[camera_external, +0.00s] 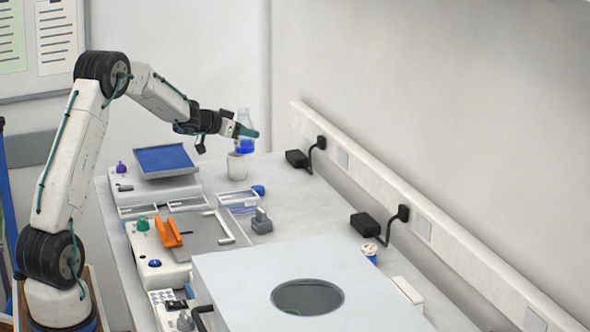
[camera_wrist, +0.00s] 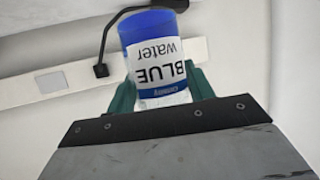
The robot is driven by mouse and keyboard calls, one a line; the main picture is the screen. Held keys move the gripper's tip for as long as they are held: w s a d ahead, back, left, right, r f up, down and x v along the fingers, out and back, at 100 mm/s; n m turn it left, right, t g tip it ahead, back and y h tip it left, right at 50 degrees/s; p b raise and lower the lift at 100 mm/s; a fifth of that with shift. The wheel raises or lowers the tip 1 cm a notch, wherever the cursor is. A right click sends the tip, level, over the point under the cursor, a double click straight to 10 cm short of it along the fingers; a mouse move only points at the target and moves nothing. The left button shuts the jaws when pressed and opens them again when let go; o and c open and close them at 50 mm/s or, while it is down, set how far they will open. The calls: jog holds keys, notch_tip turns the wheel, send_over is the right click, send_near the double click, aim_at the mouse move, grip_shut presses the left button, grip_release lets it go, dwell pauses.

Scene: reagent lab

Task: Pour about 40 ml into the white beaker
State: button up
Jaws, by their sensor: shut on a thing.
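My gripper (camera_external: 245,131) is shut on a clear flask of blue liquid (camera_external: 245,146) and holds it upright in the air near the back of the bench. In the wrist view the flask (camera_wrist: 152,50) carries a label reading "BLUE water", seen upside down, between the green fingers (camera_wrist: 160,92). The white beaker (camera_external: 237,166) stands on the bench just below and slightly left of the flask in the external view. I cannot see into the beaker. No stream of liquid shows.
A device with a blue top (camera_external: 165,158) stands left of the beaker. A blue cap (camera_external: 258,190) and a grey weight-like block (camera_external: 261,221) lie nearer. Black power adapters (camera_external: 297,158) sit along the wall. A large white box (camera_external: 240,275) fills the front.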

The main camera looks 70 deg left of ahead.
jog(key=s+a+n+y, duration=0.1)
jog(key=s+a+y, duration=0.1)
jog(key=s+a, duration=0.4)
jog(key=a, duration=0.5)
jog(key=shift+s+a+r+n+g, duration=0.25)
jog(key=shift+s+r+n+g, duration=0.05)
jog(key=shift+s+r, duration=0.1)
jog(key=shift+d+f, duration=0.15)
jog(key=shift+f, duration=0.05)
notch_tip(320, 180, down, 6)
jog(key=w+d+m+g+y, duration=0.1)
jog(key=m+g+y, duration=0.4)
jog(key=m, duration=0.4)
jog(key=shift+y+p, duration=0.3)
jog(key=shift+y, duration=0.5)
jog(key=shift+d+f+m+y, duration=0.1)
jog(key=shift+f+m+y, duration=0.15)
jog(key=shift+m, duration=0.25)
jog(key=shift+w+r+m+g+y+p, duration=0.1)
jog(key=shift+r+m+g+y+p, duration=0.25)
jog(key=shift+r+m, duration=0.25)
